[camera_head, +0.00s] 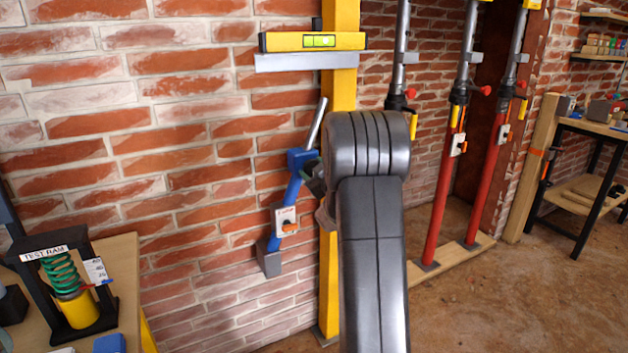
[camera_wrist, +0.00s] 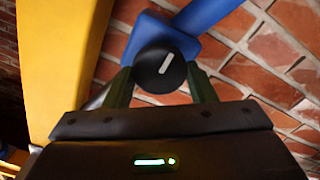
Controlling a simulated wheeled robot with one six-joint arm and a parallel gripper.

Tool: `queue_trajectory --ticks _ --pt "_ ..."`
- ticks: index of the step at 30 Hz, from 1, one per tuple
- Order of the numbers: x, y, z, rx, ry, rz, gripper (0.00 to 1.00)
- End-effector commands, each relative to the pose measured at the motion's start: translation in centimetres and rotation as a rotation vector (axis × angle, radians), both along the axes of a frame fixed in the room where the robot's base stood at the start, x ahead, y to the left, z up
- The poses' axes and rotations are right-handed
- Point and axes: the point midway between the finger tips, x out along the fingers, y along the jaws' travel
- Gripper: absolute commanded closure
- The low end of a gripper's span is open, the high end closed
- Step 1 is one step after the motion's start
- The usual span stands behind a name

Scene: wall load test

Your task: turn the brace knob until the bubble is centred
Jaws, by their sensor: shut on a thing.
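The black round brace knob (camera_wrist: 155,80) sits on the blue brace (camera_wrist: 225,15) and has a white pointer line tilted a little to the right of upright. My gripper (camera_wrist: 160,82) has its two dark green fingers shut on the knob, one on each side. In the head view the blue brace (camera_head: 294,188) leans against the yellow post (camera_head: 328,270), and my arm hides most of the gripper and the knob. The yellow spirit level (camera_head: 285,42) rests on a grey ledge near the top, with a green vial (camera_head: 319,41). The bubble is too small to place exactly.
A test ram (camera_head: 62,285) with a green spring stands on a bench (camera_head: 122,262) at lower left. Red props (camera_head: 443,190) stand on a wooden sill at right. A shelf bench (camera_head: 590,130) is at far right. Open floor lies at lower right.

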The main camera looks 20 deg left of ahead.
Motion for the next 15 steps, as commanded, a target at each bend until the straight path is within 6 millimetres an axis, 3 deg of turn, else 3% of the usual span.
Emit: queue_trajectory --ticks 15 --pt "-0.06 0.05 -0.08 -0.07 -0.074 0.001 0.72"
